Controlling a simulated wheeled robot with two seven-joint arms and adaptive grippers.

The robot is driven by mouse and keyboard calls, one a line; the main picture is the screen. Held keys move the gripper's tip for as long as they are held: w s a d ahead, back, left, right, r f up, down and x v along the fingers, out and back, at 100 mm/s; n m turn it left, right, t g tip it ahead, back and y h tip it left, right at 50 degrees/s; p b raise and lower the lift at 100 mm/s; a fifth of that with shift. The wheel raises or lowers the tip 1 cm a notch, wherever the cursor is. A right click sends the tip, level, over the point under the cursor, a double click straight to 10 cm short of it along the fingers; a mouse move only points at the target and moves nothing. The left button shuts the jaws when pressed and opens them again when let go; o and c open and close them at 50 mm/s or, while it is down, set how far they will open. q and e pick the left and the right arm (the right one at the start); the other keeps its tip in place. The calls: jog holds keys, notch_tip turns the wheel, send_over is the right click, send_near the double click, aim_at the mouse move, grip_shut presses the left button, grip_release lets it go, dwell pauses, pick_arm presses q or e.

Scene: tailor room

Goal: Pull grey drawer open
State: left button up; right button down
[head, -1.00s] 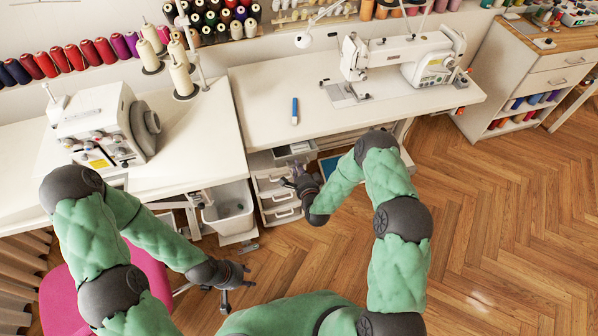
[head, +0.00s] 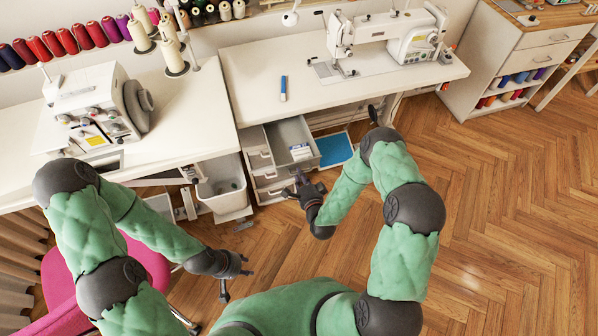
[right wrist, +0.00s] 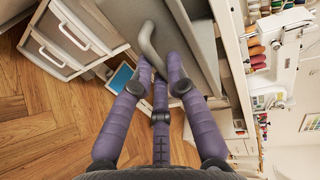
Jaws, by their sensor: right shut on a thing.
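The grey drawer (head: 286,134) is pulled out from the top of the drawer unit under the sewing table, and a small white item lies inside. My right gripper (head: 301,184) is at the drawer's front. In the right wrist view the purple fingers (right wrist: 158,85) are shut on the grey curved handle (right wrist: 149,42) of the drawer front (right wrist: 195,28). The exact finger contact is partly hidden. My left gripper (head: 238,282) hangs empty over the floor at the lower left, its fingers spread.
White drawers (head: 266,184) sit below the grey one, closed. The sewing table (head: 350,92) overhangs the drawer. Wooden floor (head: 500,200) on the right is clear.

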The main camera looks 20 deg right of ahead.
jog(key=c, duration=1.2)
grip_release()
jog(key=shift+s, duration=0.15)
jog(key=v, duration=1.1)
jog(key=shift+s+r, duration=0.1)
jog(key=shift+s, duration=0.25)
jog(key=s+a+f+n+g+y, duration=0.3)
jog(key=a+f+n+g, duration=0.1)
jog(key=f+n+g, duration=0.45)
jog(key=s+a+n+g, duration=0.1)
jog(key=s+n+g, duration=0.1)
jog(key=s, duration=0.1)
jog(key=s+a+n+g, duration=0.1)
jog(key=s+n+g, duration=0.1)
jog(key=s, duration=0.2)
jog(key=s+a+r+n+g, duration=0.1)
jog(key=s+n+g, duration=0.1)
jog(key=s, duration=0.1)
jog(key=shift+s+a+r+n+g, duration=0.1)
jog(key=shift+s+a+n+g, duration=0.05)
jog(key=shift+s+n+g, duration=0.15)
